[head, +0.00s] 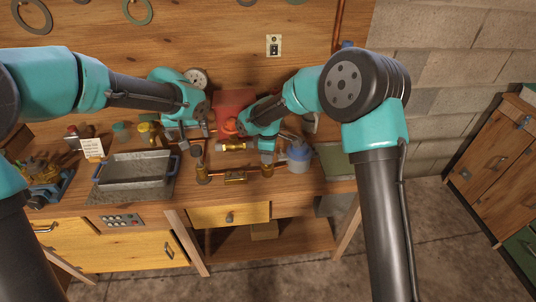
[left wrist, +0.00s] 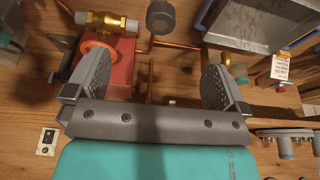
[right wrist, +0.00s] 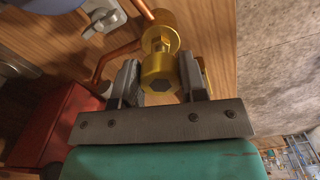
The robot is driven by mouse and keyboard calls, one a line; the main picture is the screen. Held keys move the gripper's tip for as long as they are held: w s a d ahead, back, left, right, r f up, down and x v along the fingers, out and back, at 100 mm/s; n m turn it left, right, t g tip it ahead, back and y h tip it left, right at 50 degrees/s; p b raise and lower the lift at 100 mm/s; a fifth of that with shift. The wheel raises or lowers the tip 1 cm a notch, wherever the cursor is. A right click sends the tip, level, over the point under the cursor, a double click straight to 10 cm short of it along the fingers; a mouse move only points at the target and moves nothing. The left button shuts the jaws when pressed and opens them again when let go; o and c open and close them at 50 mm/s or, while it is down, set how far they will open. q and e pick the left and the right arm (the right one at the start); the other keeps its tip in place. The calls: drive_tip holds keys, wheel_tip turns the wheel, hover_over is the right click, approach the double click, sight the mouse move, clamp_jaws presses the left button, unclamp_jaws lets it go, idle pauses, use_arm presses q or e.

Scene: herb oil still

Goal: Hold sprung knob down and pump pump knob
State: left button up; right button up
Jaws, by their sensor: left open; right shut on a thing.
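My right gripper (right wrist: 160,82) is shut on a brass knob (right wrist: 160,72) with a hexagonal end, mounted on copper piping; I cannot tell which of the task's knobs it is. In the head view the right gripper (head: 266,157) is at the right end of the copper pipe assembly (head: 235,176), its fingers partly hidden. My left gripper (head: 188,133) is open and empty over the bench. In the left wrist view its spread fingers (left wrist: 155,85) have a dark round knob (left wrist: 161,17) on a copper pipe beyond them, apart from them. That dark knob also appears in the head view (head: 196,150).
A red box (left wrist: 105,65) with an orange ring and brass valve stands beside the left fingers. A metal tray (head: 135,172) is at the left, a blue-grey container (head: 299,158) right of the right gripper.

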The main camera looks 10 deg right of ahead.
sight(195, 148)
drive_tip(key=shift+f, duration=0.8)
use_arm(q)
drive_tip(key=shift+c, duration=0.2)
drive_tip(key=c, duration=0.4)
drive_tip(key=m, duration=0.2)
drive_tip(key=w+m, duration=0.1)
drive_tip(key=m, duration=0.1)
drive_tip(key=shift+a+r+g, duration=0.15)
drive_tip(key=shift+a+g, duration=0.25)
drive_tip(key=shift+c, duration=0.3)
drive_tip(key=m+g, duration=0.1)
drive_tip(key=m, duration=0.4)
drive_tip(key=w+r+m+g+h, duration=0.1)
drive_tip(key=m, duration=0.4)
drive_tip(key=w+m, duration=0.1)
drive_tip(key=m, duration=0.5)
drive_tip(key=shift+w+a+r+g, duration=0.15)
drive_tip(key=shift+a+r+g, duration=0.15)
drive_tip(key=shift+g, duration=0.1)
drive_tip(key=f, duration=0.4)
drive_tip(key=d+f, duration=0.1)
drive_tip(key=f, duration=0.7)
drive_tip(key=shift+d, duration=0.2)
